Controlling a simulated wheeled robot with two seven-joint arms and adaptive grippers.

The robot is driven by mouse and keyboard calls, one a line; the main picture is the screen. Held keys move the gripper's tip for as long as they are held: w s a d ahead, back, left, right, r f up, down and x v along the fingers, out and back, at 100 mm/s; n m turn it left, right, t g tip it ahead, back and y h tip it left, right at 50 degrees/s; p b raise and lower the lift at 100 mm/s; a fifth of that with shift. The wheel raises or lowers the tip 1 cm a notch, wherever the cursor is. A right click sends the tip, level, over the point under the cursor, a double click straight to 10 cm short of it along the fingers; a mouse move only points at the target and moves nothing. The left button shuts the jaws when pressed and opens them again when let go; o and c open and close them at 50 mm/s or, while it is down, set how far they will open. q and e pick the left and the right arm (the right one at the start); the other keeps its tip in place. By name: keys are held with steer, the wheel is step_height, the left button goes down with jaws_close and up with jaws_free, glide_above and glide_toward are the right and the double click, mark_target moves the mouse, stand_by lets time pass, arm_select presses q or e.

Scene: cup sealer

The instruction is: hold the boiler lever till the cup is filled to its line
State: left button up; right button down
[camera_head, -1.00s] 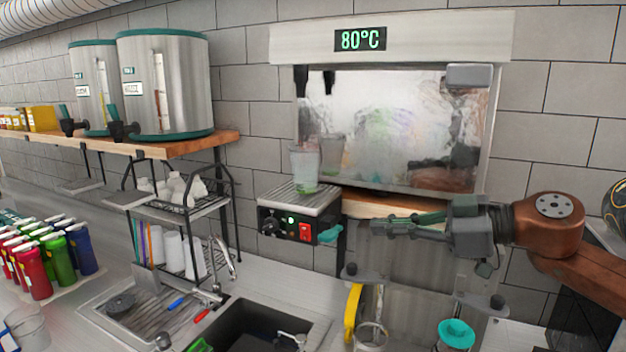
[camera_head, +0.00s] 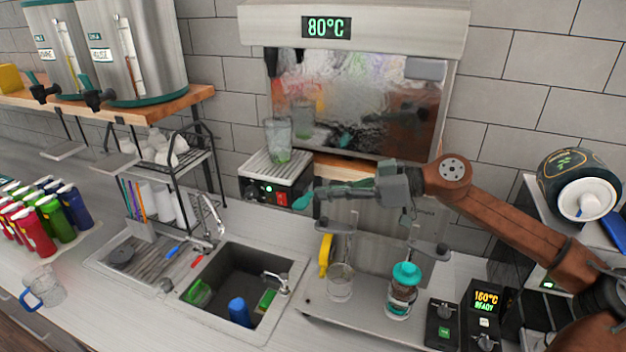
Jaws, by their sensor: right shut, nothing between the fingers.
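The boiler (camera_head: 352,24) with the 80°C display hangs on the wall at the top middle. Its teal lever (camera_head: 302,201) sticks out at the right of the small control panel. A clear cup (camera_head: 279,138) stands upright on the drip tray (camera_head: 262,172) below the spouts, with something green low inside it; I cannot make out its fill line. My right gripper (camera_head: 318,193) is shut and empty, its fingertips pointing left right beside the lever. I cannot tell whether they touch it. My left gripper is not in view.
A sink (camera_head: 235,285) and a drying rack (camera_head: 165,170) lie below and left. A glass jar (camera_head: 340,284) and a teal-lidded jar (camera_head: 403,290) stand below my right arm. A sealer with a 160°C display (camera_head: 483,305) is at the lower right.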

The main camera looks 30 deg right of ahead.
steer(key=d+r+m+t+h+p, duration=0.1)
steer(key=d+m+p, duration=0.1)
steer(key=d, duration=0.4)
steer(key=shift+s+d+r+t+p, duration=0.3)
steer(key=shift+s+p, duration=0.05)
steer(key=shift+p, duration=0.35)
steer(key=p, duration=0.4)
glide_above(311, 198)
steer(key=s+a, duration=0.1)
steer(key=s, duration=0.2)
steer(key=shift+f, duration=2)
steer(key=shift+s+a+f+p, duration=0.1)
steer(key=shift+a+f+p, duration=0.1)
steer(key=shift+f, duration=0.4)
steer(key=shift+s+a+f+p, duration=0.1)
steer(key=shift+f+p, duration=0.05)
steer(key=shift+f, duration=0.4)
